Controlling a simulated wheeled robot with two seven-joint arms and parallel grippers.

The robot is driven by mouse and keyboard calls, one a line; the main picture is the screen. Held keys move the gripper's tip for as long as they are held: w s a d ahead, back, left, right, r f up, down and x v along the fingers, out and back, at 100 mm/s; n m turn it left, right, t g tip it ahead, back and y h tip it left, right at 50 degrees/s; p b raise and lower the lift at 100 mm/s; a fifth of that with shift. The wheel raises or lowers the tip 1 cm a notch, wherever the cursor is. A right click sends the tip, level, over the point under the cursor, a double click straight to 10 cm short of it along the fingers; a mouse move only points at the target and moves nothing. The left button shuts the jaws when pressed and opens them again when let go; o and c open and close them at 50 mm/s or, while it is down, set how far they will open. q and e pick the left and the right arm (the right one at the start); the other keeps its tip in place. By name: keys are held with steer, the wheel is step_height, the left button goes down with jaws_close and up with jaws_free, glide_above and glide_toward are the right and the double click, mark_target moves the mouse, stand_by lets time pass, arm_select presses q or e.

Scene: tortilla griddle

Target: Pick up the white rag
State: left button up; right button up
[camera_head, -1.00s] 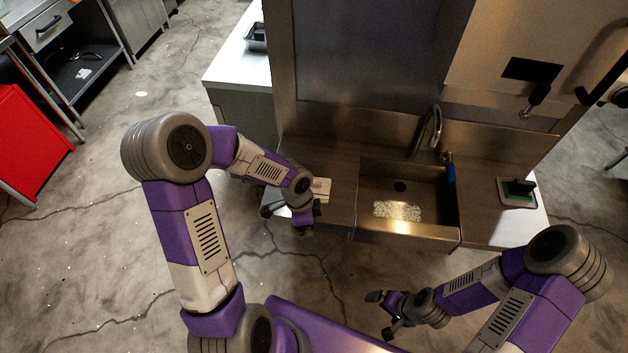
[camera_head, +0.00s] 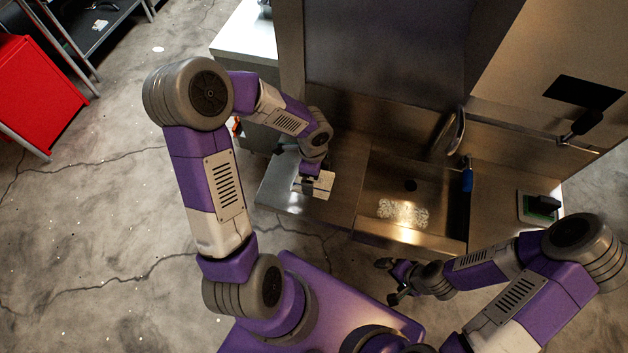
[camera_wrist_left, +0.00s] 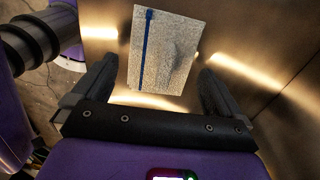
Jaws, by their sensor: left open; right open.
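The white rag (camera_wrist_left: 161,50) lies flat on the metal counter, a pale speckled rectangle with a blue stripe along one side. It also shows in the head view (camera_head: 322,185), partly covered by my left gripper. My left gripper (camera_wrist_left: 158,84) is open above the rag, with its fingers on either side of the rag's near end. I cannot tell whether the fingertips touch the counter. My right gripper (camera_head: 388,281) is open and empty in front of the sink, well away from the rag.
The sink basin (camera_head: 386,222) is right of the rag, with a faucet (camera_head: 449,133) behind it. A green and black item (camera_head: 540,205) sits on the counter's right part. A metal wall rises behind the counter. A white counter (camera_head: 246,38) stands at the back left.

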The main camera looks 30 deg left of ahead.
arm_select(q)
step_height(320, 180, down, 2)
steer(key=shift+f, duration=0.2)
steer(key=c, duration=0.8)
steer(key=shift+o, duration=0.2)
steer(key=shift+r, duration=0.1)
